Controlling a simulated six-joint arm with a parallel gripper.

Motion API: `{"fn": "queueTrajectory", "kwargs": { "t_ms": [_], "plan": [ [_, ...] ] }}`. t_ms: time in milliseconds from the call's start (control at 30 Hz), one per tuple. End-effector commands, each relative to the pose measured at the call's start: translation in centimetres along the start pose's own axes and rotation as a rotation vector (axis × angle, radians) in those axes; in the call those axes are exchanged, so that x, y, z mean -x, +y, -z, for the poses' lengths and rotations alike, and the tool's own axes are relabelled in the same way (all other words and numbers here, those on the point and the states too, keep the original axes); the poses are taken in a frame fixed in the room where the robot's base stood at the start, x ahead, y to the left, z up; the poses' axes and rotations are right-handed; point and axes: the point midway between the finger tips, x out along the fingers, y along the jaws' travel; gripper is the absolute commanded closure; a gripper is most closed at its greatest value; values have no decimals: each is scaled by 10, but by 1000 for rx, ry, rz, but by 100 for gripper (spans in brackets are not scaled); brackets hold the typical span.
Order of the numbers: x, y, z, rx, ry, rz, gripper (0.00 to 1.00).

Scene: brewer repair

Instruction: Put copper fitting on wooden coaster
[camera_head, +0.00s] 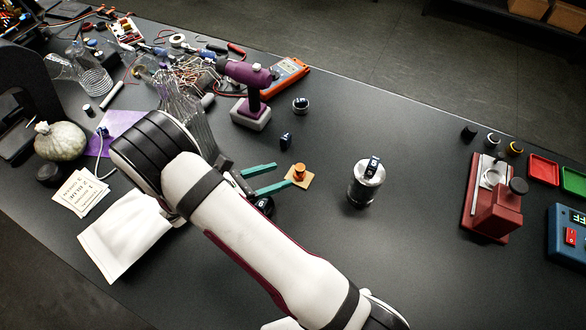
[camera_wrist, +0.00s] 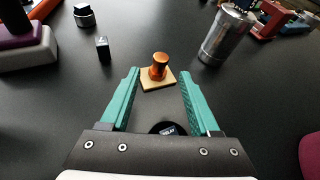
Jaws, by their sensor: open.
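The copper fitting (camera_head: 299,171) stands upright on the square wooden coaster (camera_head: 306,182) near the middle of the table. In the wrist view the copper fitting (camera_wrist: 158,67) rests on the wooden coaster (camera_wrist: 151,85), nearer its far side. My gripper (camera_head: 266,179) is open, its two green fingers pointing toward the coaster from the left. In the wrist view the fingertips (camera_wrist: 159,76) are on either side of the coaster, and I see no contact with the fitting. Nothing is held between the fingers.
A metal canister (camera_head: 364,187) stands right of the coaster. A small dark block (camera_head: 286,140) and a dark round object (camera_head: 263,206) are nearby. A purple drill (camera_head: 247,85) stands behind. A red press-like device (camera_head: 492,205) is at right. The table between canister and device is clear.

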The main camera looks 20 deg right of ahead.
Motion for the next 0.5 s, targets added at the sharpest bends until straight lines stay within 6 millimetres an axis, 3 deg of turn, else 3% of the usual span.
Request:
{"fn": "queueTrajectory", "kwargs": {
  "t_ms": [100,267,367,500],
  "plan": [
    [24,0,0,-1,0,-2,38],
    [38,-5,-8,-41,20,26,38],
    [36,-34,-42,-258,117,168,38],
    [46,-118,-96,-818,333,547,38]
  ]
}}
